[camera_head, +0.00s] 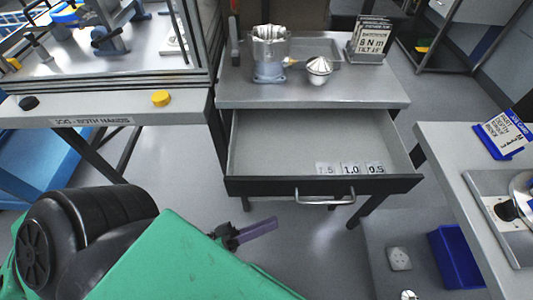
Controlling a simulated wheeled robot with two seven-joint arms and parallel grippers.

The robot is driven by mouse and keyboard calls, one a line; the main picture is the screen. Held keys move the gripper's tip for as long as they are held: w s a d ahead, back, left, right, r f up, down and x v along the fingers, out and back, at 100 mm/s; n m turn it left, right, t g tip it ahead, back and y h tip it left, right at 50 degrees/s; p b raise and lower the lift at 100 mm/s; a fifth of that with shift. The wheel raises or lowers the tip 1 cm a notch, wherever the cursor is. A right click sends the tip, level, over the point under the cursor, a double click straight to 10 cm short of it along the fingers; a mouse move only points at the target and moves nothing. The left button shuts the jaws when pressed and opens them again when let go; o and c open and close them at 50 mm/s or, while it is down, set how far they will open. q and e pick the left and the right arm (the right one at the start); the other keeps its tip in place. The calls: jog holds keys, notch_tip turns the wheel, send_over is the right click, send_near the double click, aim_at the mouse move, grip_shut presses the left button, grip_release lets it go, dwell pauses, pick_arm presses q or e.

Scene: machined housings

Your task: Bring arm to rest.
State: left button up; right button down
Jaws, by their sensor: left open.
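My left arm (180,262), green and black, reaches in from the lower left. My left gripper (254,231) shows only in part past the green cover, as a dark purple finger pointing right. It is open, and I see nothing held in it. It appears in front of the open drawer (310,187), below and left of the drawer handle in the picture. The rest of the gripper is hidden behind the green cover. My right gripper is not in view.
The drawer holds several small numbered plates (350,168). The bench top (240,92) above carries a metal pot (270,60), a small bowl (319,70) and a card rack (368,45). A work table (450,165) stands right, with a blue bin (455,258) below.

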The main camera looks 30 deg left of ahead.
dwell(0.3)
pick_arm(q)
jog(key=w+a+f+m+g+y, duration=0.1)
jog(key=a+f+m+g+y, duration=0.25)
jog(key=f, duration=0.85)
jog(key=w+a+f+g+y, duration=0.15)
jog(key=a+f+y, duration=0.4)
jog(key=f, duration=0.55)
jog(key=s+a+f+m+g+y+p, duration=0.1)
jog(key=s+a+f+m+g+y, duration=0.2)
jog(key=s+f+g, duration=0.6)
jog(key=s+a+f, duration=0.1)
jog(key=s+f, duration=0.6)
jog(key=f, duration=0.1)
jog(key=shift+a+g+y, duration=0.2)
jog(key=shift+g+y, duration=0.2)
